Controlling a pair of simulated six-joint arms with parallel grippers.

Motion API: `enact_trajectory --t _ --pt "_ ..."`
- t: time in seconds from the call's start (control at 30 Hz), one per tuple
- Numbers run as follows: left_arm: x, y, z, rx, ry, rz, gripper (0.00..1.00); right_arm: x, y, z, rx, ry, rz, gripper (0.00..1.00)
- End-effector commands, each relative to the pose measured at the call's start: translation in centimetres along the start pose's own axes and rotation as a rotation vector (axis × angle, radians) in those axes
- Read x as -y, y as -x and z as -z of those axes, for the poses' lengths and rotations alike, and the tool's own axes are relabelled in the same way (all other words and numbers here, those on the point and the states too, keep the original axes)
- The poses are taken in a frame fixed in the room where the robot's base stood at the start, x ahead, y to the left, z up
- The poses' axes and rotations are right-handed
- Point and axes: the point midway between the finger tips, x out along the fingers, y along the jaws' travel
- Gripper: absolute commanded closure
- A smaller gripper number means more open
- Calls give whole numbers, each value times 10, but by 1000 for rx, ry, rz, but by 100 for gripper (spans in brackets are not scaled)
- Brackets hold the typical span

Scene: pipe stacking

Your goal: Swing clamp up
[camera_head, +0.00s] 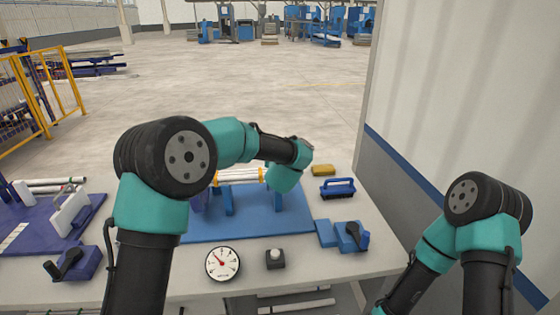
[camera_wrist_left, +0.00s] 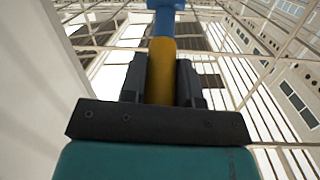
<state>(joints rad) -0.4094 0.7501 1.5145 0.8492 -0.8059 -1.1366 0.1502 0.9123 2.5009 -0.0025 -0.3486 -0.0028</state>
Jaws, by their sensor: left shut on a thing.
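My left gripper (camera_wrist_left: 160,78) is shut on a yellow-orange grip (camera_wrist_left: 161,70) with a blue end (camera_wrist_left: 165,5) beyond it, which looks like the clamp's handle. In the head view my left arm reaches over the blue plate, and its wrist hides the fingers and what they hold. A white pipe with yellow bands (camera_head: 238,176) lies level across blue stands (camera_head: 278,201) on the blue plate (camera_head: 205,231), left of that wrist. The clamp itself cannot be made out clearly there. My right arm is at the lower right; its gripper is out of the picture.
A blue block with a black lever (camera_head: 351,237) stands right of the plate, and another (camera_head: 74,263) at the left. A dial gauge (camera_head: 222,264) and a push button (camera_head: 275,259) are at the front. A blue brush (camera_head: 338,188) and yellow sponge (camera_head: 323,170) lie behind.

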Motion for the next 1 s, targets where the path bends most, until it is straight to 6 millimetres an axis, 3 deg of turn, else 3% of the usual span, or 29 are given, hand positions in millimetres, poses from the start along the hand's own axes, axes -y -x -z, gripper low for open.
enact_trajectory --t 0.33,0.9,0.93,1.0 --pt "4 -9 19 85 8 -15 100 0 0 0 0 0 0 57" --pt "4 -10 21 105 7 -19 100 0 0 0 0 0 0 57" --pt "4 -10 21 105 7 -19 69 0 0 0 0 0 0 57" --pt "5 -10 21 105 7 -19 62 0 0 0 0 0 0 57"
